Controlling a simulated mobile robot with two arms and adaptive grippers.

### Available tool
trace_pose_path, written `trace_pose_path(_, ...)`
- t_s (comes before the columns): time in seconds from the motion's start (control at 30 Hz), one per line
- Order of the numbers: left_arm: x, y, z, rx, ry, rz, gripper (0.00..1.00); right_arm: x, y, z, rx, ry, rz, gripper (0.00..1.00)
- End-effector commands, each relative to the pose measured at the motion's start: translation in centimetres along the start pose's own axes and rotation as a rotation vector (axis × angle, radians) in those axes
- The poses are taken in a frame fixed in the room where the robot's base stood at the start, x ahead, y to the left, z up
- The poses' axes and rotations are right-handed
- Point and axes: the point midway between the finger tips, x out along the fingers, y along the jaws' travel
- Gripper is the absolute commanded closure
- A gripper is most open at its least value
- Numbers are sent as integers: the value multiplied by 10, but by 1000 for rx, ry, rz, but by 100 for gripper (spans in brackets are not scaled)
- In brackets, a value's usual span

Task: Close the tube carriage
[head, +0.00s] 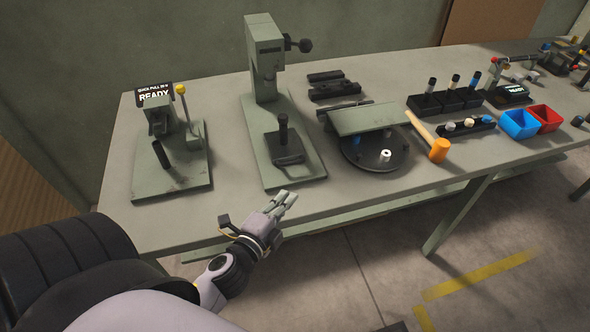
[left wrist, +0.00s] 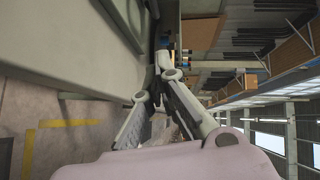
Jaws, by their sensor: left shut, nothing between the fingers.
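A tall grey-green press (head: 265,60) stands at the bench's middle left on a flat base. A low sliding block with an upright black handle (head: 283,130) sits on that base, in front of the column; it may be the tube carriage, but I cannot tell for sure. My left gripper (head: 290,199) is just in front of the base's near edge, apart from the handle. Its fingers are shut and empty. In the left wrist view the fingers (left wrist: 160,72) point along the bench edge. My right gripper is not in view.
A smaller lever fixture (head: 160,150) with a READY sign (head: 154,95) stands left. Right are a round black turntable (head: 372,155) under a green plate, an orange-headed mallet (head: 439,150), tube racks (head: 443,102), a blue bin (head: 519,124) and a red bin (head: 544,117). The bench front strip is clear.

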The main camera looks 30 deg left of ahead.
Motion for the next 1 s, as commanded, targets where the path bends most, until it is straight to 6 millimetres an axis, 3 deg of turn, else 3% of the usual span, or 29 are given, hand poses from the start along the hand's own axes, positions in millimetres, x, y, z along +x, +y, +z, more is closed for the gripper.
trace_pose_path(0.2,49,-5,-1,0,1,-3,100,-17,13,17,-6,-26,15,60)
trace_pose_path(0.37,81,-4,-1,-1,1,-2,100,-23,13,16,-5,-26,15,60)
trace_pose_path(0.4,84,-2,7,1,-2,1,100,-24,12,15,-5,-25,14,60)
trace_pose_path(0.7,104,0,27,-2,0,0,100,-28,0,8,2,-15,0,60)
trace_pose_path(1.0,104,0,28,-2,0,0,100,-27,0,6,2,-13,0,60)
